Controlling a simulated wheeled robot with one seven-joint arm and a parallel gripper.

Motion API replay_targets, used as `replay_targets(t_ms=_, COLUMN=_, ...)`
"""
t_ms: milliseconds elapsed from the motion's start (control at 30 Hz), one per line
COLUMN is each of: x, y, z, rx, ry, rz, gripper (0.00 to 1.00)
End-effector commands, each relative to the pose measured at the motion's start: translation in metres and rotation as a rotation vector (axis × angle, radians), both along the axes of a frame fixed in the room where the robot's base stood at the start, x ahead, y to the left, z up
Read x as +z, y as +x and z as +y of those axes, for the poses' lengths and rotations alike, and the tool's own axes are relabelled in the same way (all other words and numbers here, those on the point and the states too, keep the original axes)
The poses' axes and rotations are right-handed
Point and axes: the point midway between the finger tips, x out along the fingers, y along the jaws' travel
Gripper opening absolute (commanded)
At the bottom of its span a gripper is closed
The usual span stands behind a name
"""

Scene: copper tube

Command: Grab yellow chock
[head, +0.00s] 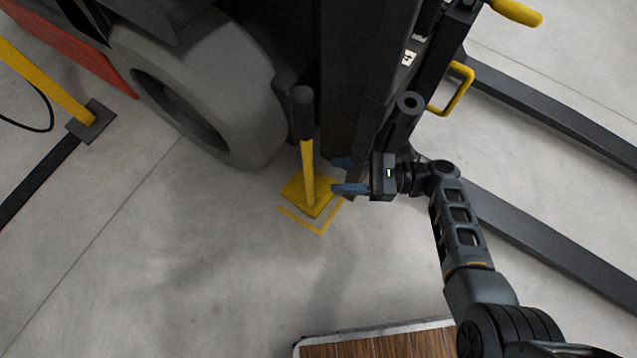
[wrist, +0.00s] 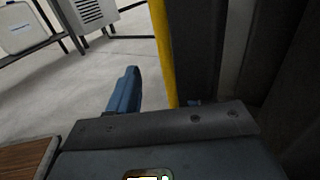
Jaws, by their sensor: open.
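The yellow chock (head: 308,180) stands upright on the floor beside a large grey tyre. It has a flat yellow base, a thin yellow pole and a dark grip on top. My gripper (head: 338,176) is open, with blue fingers pointing left at the pole from its right side. In the head view a small gap shows between the fingertips and the pole. In the wrist view the yellow pole (wrist: 164,50) lies between the left blue finger and a small visible bit of the other finger. The chock's base and grip are out of that view.
The tyre (head: 215,90) and a dark vehicle mast stand close behind the chock. Dark fork-like bars (head: 560,240) extend at right. A yellow floor outline (head: 320,232) edges the base. A wooden-topped surface (head: 380,343) is at the bottom. Open floor lies at left front.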

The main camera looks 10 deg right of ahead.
Motion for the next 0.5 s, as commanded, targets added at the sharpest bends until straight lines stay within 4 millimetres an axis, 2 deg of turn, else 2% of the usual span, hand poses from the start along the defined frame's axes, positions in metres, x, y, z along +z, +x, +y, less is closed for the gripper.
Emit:
replay_targets(t_ms=367, x=0.004, y=0.008, z=0.033, rx=0.009, ry=0.018, rz=0.003, gripper=0.5)
replay_targets(t_ms=500, x=0.008, y=0.013, z=0.052, rx=0.01, ry=0.016, rz=0.001, gripper=0.5)
